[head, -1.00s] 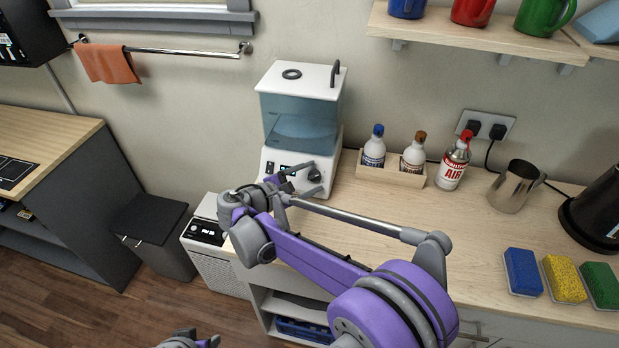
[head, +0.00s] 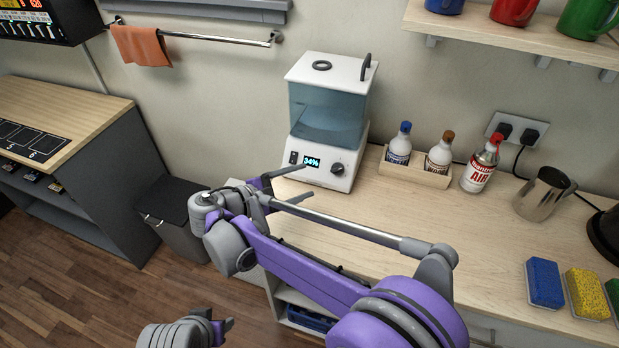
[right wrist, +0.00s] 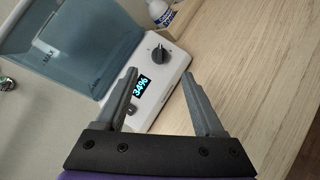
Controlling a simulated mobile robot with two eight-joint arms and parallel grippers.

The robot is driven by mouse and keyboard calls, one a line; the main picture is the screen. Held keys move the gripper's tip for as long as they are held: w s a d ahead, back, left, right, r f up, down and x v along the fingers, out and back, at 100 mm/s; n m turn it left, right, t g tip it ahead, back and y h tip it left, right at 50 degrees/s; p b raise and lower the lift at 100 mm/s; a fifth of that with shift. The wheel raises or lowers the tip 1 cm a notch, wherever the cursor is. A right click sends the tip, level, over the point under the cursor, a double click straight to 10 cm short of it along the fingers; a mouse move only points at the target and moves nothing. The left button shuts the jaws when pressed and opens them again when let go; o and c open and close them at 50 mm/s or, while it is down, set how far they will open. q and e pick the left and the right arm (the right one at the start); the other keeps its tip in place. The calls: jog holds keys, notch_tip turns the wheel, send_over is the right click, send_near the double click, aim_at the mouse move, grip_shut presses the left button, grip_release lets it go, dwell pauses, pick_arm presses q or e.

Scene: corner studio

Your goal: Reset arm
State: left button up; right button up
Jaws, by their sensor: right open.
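My right arm reaches from the lower right in the head view. Its gripper (head: 306,182) is open and empty, in front of the white appliance (head: 334,178) with the blue tank. In the right wrist view the two fingers of this gripper (right wrist: 159,78) stand apart, with the lit 34% display (right wrist: 141,86) and the dark knob (right wrist: 159,54) seen beyond and between them. I see no contact with the knob. My left gripper (head: 222,328) shows only in part at the bottom edge; its jaw opening cannot be made out.
A caddy (head: 412,174) with two bottles, an air can (head: 481,165), a metal pitcher (head: 544,194) and sponges (head: 543,283) stand to the right. A dark bin (head: 172,215) stands left of the counter.

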dwell(0.5)
jog(key=s+d+m+g+y+p, duration=0.1)
jog(key=s+d+m+y, duration=0.1)
jog(key=s+d, duration=0.3)
jog(key=s+d+f+m+g+y+p, duration=0.1)
jog(key=s+d+m+g+y+p, duration=0.1)
jog(key=s+d, duration=0.4)
jog(key=s+d+m+g+y+p, duration=0.1)
jog(key=s+d+m+y+p, duration=0.1)
jog(key=d, duration=0.5)
jog(key=shift+s+f+m+g+y, duration=0.2)
jog(key=shift+s+m+y, duration=0.25)
jog(key=shift+s+m, duration=0.3)
jog(key=shift+s+f+m+g+y, duration=0.1)
jog(key=shift+s+f+m+y, duration=0.1)
jog(key=shift+s+m+y, duration=0.5)
pick_arm(q)
notch_tip(320, 180, up, 9)
jog(key=w+p, duration=0.1)
jog(key=p, duration=0.2)
jog(key=shift+w, duration=0.4)
pick_arm(e)
jog(key=s+f+m+t+y, duration=0.1)
jog(key=s+m+y, duration=0.3)
jog(key=s, duration=0.5)
jog(key=shift+a+f+m, duration=0.25)
jog(key=shift+a+m, duration=0.2)
jog(key=shift+m, duration=0.8)
jog(key=shift+s, duration=0.1)
